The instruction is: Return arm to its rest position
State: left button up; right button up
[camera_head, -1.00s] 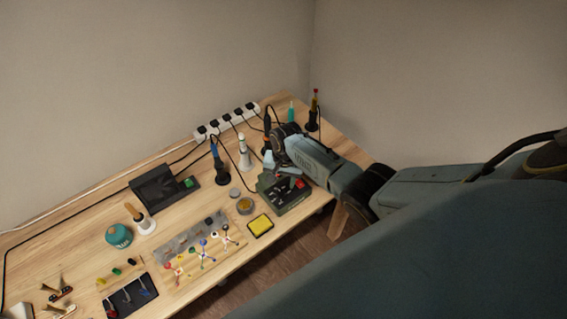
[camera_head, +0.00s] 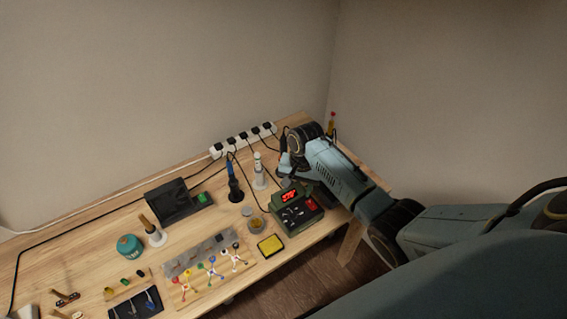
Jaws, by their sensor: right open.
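My right arm (camera_head: 340,167) comes in from the right and reaches over the back right part of the workbench. Its gripper (camera_head: 287,170) hangs near the wrist, behind and above the green soldering station (camera_head: 310,212). The gripper is open, small in the picture and partly hidden by the wrist. I see nothing held in it. The station's red lit display now shows clear of the gripper. My left gripper is not in view.
The wooden workbench (camera_head: 90,250) carries a blue-handled iron in a stand (camera_head: 235,180), a white-tipped tool (camera_head: 259,172), a yellow sponge tray (camera_head: 271,245), a dark box (camera_head: 175,200) and a teal canister (camera_head: 130,246). A power strip (camera_head: 243,139) with cables lies along the back wall.

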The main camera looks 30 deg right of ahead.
jog(key=s+a+r+n+t, duration=0.1)
jog(key=s+a+r+n, duration=0.25)
jog(key=s, duration=0.55)
jog(key=s+a+r+n+t, duration=0.1)
jog(key=s+a+r+n, duration=0.2)
jog(key=s, duration=0.5)
jog(key=s+a+r+n+t, duration=0.1)
jog(key=s+a+r+n, duration=0.2)
jog(key=s, duration=0.6)
notch_tip(320, 180, down, 32)
jog(key=s+d+f+n+g+b, duration=0.1)
jog(key=n+b, duration=0.1)
jog(key=b, duration=0.7)
jog(key=s+d+f+b, duration=0.1)
jog(key=s+f+b, duration=0.3)
jog(key=s+f, duration=0.4)
jog(key=s+d+f+g+b, duration=0.1)
jog(key=s+f+b, duration=0.3)
jog(key=s+f, duration=0.5)
notch_tip(320, 180, down, 8)
jog(key=shift+s+d+r+g+h+b, duration=0.15)
jog(key=shift+d+g+h+b, duration=0.15)
jog(key=shift+d, duration=0.3)
